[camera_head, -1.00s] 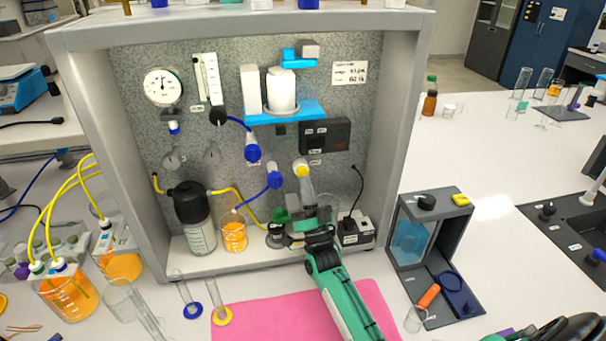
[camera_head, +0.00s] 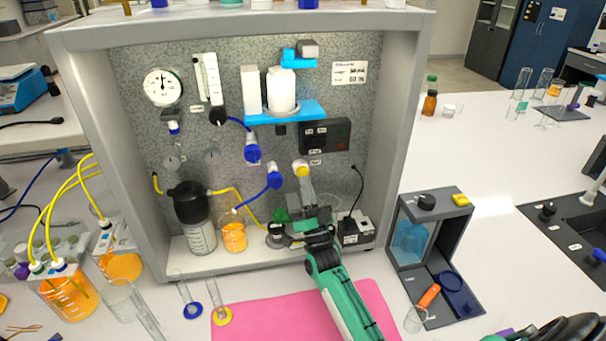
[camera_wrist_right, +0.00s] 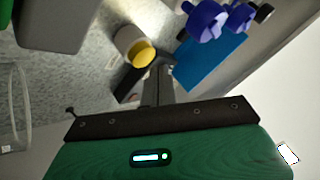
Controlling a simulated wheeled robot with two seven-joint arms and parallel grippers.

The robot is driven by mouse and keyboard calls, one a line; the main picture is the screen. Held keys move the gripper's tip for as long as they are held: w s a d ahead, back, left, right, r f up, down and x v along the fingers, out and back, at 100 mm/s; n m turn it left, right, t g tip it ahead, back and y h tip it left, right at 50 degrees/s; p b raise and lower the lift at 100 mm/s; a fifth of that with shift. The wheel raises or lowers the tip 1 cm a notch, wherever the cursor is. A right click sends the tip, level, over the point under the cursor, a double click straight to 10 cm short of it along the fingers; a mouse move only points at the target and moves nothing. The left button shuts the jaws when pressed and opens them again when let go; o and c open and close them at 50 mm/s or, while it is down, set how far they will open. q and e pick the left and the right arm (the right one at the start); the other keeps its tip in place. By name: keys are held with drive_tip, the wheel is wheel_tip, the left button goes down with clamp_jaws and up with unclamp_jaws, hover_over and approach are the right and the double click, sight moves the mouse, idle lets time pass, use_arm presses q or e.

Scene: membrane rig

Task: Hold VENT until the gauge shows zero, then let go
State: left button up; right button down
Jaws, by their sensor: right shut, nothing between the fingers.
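The round white gauge (camera_head: 164,87) is at the upper left of the rig's back panel; its dark needle points roughly upward, but the scale is too small to read. A pale round knob with a yellow face (camera_head: 300,167) sits below the dark control box; I cannot read which label says VENT. My right gripper (camera_head: 305,183) is shut and empty, reaching up from below with its tips at or just under this knob. In the right wrist view the shut fingers (camera_wrist_right: 158,76) lie close beside the yellow-faced knob (camera_wrist_right: 135,46); contact is unclear.
The dark control box (camera_head: 325,135) and blue shelf (camera_head: 285,112) are above my gripper. A dark-capped bottle (camera_head: 191,205) and orange beaker (camera_head: 233,236) stand to its left. A black plug box (camera_head: 354,228) is on the right. A pink mat (camera_head: 265,318) lies in front.

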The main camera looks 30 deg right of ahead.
drive_tip(key=shift+w, duration=0.15)
drive_tip(key=shift+w+d+b, duration=0.15)
drive_tip(key=shift+w+b, duration=0.15)
drive_tip(key=shift+b, duration=0.05)
drive_tip(key=shift+w+d+b, duration=0.1)
drive_tip(key=shift+w+b, duration=0.25)
drive_tip(key=shift+w, duration=0.15)
idle(0.7)
drive_tip(key=shift+s, duration=0.1)
idle(2.6)
drive_tip(key=shift+s+a+p, duration=0.2)
drive_tip(key=shift+s+p, duration=0.15)
drive_tip(key=shift+s, duration=0.5)
drive_tip(key=shift+s+a+p, duration=0.2)
drive_tip(key=shift+s+p, duration=0.1)
drive_tip(key=shift+s, duration=0.5)
drive_tip(key=shift+s+a+p, duration=0.25)
drive_tip(key=shift+s, duration=0.55)
drive_tip(key=shift+s+a+p, duration=0.2)
drive_tip(key=shift+s+p, duration=0.1)
drive_tip(key=shift+s, duration=0.5)
